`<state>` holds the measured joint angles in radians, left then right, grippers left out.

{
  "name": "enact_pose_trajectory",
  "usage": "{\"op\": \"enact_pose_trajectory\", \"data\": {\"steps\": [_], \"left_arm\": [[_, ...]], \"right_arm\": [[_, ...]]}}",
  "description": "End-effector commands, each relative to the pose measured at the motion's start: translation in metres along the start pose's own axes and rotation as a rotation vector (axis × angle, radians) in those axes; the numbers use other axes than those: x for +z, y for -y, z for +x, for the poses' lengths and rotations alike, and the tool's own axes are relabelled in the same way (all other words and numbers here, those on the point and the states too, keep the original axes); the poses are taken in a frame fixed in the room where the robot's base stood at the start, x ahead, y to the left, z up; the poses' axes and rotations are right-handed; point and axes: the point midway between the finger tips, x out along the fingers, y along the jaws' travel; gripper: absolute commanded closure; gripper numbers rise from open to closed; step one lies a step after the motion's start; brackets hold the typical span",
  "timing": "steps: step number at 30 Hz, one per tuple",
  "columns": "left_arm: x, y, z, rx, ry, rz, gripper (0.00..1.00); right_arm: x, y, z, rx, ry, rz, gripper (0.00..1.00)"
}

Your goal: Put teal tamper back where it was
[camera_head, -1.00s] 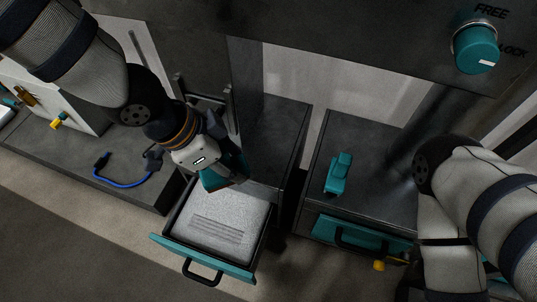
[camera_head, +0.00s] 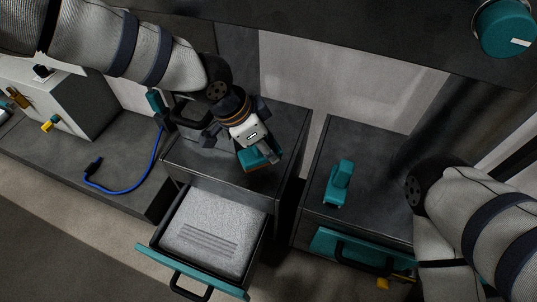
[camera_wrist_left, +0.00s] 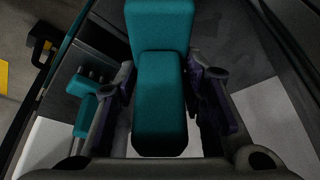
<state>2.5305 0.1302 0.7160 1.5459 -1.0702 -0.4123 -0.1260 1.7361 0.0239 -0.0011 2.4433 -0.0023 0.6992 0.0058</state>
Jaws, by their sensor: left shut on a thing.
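My left gripper (camera_head: 258,152) is shut on a teal tamper (camera_head: 253,161) and holds it over the dark top of the middle cabinet (camera_head: 290,133). Whether the tamper touches the top is unclear. In the left wrist view the tamper (camera_wrist_left: 158,105) lies between the two fingers, its wider block towards the top. My right arm comes in from the right; its gripper is out of view.
An open teal-fronted drawer (camera_head: 190,272) with grey granular fill juts out below the gripper. A second teal object (camera_head: 340,182) stands on the right cabinet (camera_head: 385,165). A blue cable (camera_head: 130,190) lies on the left counter. A teal knob (camera_head: 506,27) is at upper right.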

Motion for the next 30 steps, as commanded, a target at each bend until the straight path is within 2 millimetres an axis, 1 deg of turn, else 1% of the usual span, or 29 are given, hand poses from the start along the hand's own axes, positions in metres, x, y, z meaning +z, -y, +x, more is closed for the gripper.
{"op": "enact_pose_trajectory", "data": {"steps": [1, 5, 9, 10, 16, 20, 21, 22, 23, 30], "left_arm": [[-0.001, 0.002, 0.007, 0.001, -0.002, 0.000, 0.98], [-0.004, 0.006, 0.018, 0.002, -0.001, -0.001, 0.98], [0.006, 0.006, 0.042, 0.002, -0.001, 0.000, 0.98], [0.007, 0.006, 0.045, 0.001, -0.001, 0.001, 0.98], [0.007, 0.006, 0.043, -0.002, -0.003, 0.002, 0.98], [0.008, 0.006, 0.046, -0.002, -0.001, 0.002, 0.98], [0.008, 0.006, 0.046, -0.002, -0.001, 0.002, 0.54], [0.008, 0.006, 0.046, -0.002, -0.001, 0.002, 0.47], [0.008, 0.006, 0.045, -0.002, -0.001, 0.002, 0.43], [0.008, 0.006, 0.045, -0.001, -0.002, 0.002, 0.43]], "right_arm": [[-0.001, 0.000, 0.003, 0.000, 0.005, -0.001, 0.60], [-0.003, 0.001, 0.007, 0.000, 0.013, -0.001, 0.60], [-0.004, 0.001, 0.013, 0.000, 0.021, -0.002, 0.60], [-0.005, 0.001, 0.014, 0.000, 0.022, -0.002, 0.60], [-0.004, 0.001, 0.012, 0.000, 0.021, -0.002, 0.60], [-0.004, 0.001, 0.013, 0.000, 0.022, -0.002, 0.60], [-0.004, 0.001, 0.013, 0.000, 0.021, -0.002, 0.60], [-0.004, 0.001, 0.013, 0.000, 0.021, -0.002, 0.60], [-0.004, 0.001, 0.013, 0.000, 0.021, -0.002, 0.60], [-0.004, 0.001, 0.013, 0.000, 0.021, -0.002, 0.60]]}}
